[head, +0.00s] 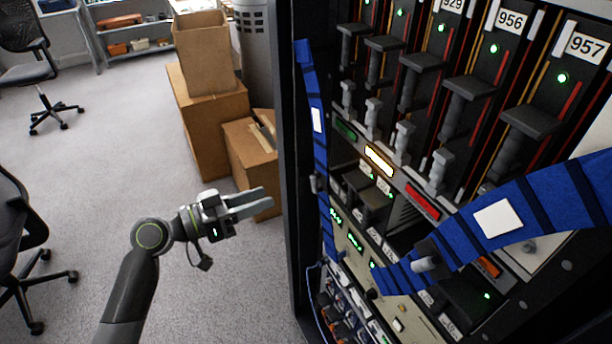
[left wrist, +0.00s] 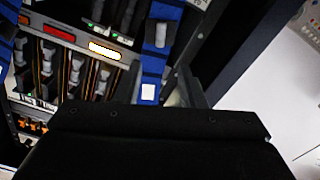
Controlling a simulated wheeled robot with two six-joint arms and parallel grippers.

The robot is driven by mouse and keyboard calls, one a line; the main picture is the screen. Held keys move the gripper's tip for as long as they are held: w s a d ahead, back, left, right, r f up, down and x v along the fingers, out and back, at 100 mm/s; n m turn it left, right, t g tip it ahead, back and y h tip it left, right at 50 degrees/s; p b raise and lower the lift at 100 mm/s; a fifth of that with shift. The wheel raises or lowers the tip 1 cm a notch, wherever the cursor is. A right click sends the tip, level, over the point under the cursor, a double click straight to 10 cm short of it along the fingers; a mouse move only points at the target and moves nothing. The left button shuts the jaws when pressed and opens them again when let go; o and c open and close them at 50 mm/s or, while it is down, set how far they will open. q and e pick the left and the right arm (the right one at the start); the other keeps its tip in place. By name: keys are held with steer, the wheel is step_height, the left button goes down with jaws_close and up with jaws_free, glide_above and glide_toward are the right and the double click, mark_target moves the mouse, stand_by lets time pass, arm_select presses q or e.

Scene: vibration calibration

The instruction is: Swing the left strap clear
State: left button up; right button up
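The left strap (head: 321,152) is a blue band with dark stripes and a white patch, running down the left side of the open rack. A small grey knob (head: 315,183) sits on it. My left gripper (head: 268,201) is left of the strap, in front of the rack's dark edge, with its fingers apart and nothing held. In the left wrist view the strap (left wrist: 152,65) shows beyond and between the fingertips (left wrist: 165,85), with its knob (left wrist: 160,34) above the white patch. A gap separates gripper and strap in the head view. My right gripper is not in view.
A second blue strap (head: 545,205) crosses the rack's lower right, with a grey knob (head: 426,264). Behind are black modules with green lights and number labels. Cardboard boxes (head: 205,120) stand left of the rack; chairs (head: 35,60) stand farther left. Carpet between is clear.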

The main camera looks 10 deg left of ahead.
mark_target(311, 181)
arm_select(q)
steer(key=p+x, duration=0.3)
steer(key=x, duration=0.6)
steer(key=shift+w+d+r, duration=0.15)
steer(key=shift+d, duration=0.1)
steer(key=shift+p+x, duration=0.45)
steer(key=shift+x, duration=0.3)
jaws_close()
